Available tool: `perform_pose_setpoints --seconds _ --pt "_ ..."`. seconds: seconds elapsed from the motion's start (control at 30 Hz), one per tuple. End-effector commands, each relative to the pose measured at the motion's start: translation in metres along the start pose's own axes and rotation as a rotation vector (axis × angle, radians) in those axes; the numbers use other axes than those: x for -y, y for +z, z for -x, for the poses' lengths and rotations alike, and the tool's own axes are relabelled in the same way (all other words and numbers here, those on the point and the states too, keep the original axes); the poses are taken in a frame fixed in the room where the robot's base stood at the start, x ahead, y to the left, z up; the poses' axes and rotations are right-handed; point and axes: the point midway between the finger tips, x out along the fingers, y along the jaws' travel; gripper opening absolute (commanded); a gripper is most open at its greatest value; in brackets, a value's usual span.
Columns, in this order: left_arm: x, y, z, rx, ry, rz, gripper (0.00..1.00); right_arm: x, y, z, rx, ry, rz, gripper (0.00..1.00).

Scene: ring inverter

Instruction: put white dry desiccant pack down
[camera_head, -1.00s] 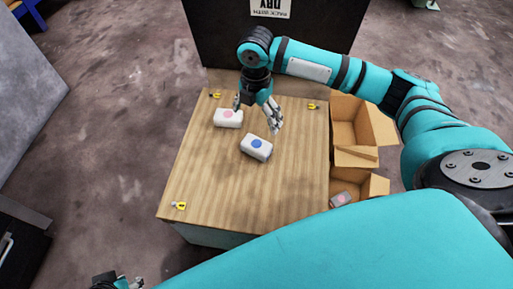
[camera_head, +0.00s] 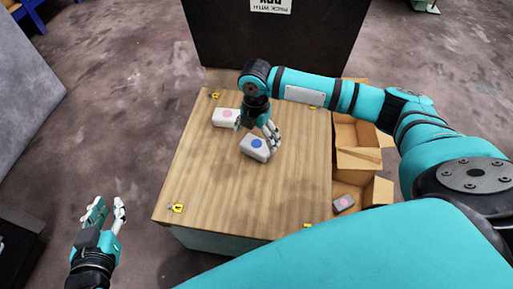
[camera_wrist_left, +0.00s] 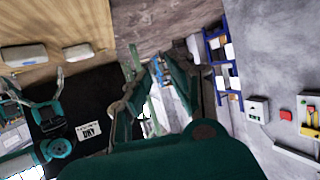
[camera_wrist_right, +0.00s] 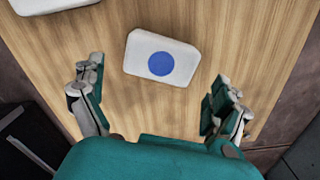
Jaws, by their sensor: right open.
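A white pack with a blue dot (camera_head: 254,149) lies flat on the wooden table top; it also shows in the right wrist view (camera_wrist_right: 161,60). A white pack with a pink dot (camera_head: 224,118) lies just behind it to the left. My right gripper (camera_head: 255,131) is open over the blue-dot pack, and its fingers partly cover that pack's far edge in the head view. In the right wrist view its fingers (camera_wrist_right: 158,88) are wide apart and the blue-dot pack lies beyond them, not gripped. My left gripper (camera_head: 108,205) is open and empty, left of the table.
Two open cardboard boxes stand along the table's right side; the nearer box (camera_head: 377,192) holds a grey pack with a pink dot (camera_head: 344,203). Small yellow markers (camera_head: 177,208) sit at the table's corners. A dark panel (camera_head: 275,45) stands behind. The table's front half is clear.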

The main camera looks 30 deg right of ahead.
Motion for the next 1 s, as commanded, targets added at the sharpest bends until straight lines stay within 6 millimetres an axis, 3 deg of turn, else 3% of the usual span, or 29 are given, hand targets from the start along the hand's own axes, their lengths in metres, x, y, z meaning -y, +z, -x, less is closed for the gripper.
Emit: perform_pose_setpoints --seconds 0.23,0.5,0.67,0.9,1.0 --pt "-0.007 -0.044 -0.003 -0.253 0.015 0.001 0.21 0.001 0.002 -0.022 0.000 -0.002 0.000 1.00" --pt "-0.013 -0.092 0.011 -0.535 0.032 0.006 0.21 0.001 0.003 -0.045 0.000 -0.002 -0.001 1.00" --pt "-0.015 -0.104 0.017 -0.604 0.036 0.008 0.21 0.001 0.003 -0.050 0.001 -0.001 0.000 1.00" --pt "-0.015 -0.106 0.018 -0.611 0.036 0.008 0.21 0.001 0.003 -0.050 0.001 -0.001 0.000 1.00" --pt "-0.015 -0.106 0.018 -0.610 0.036 0.008 0.21 0.001 0.003 -0.050 0.001 -0.001 0.001 0.87"
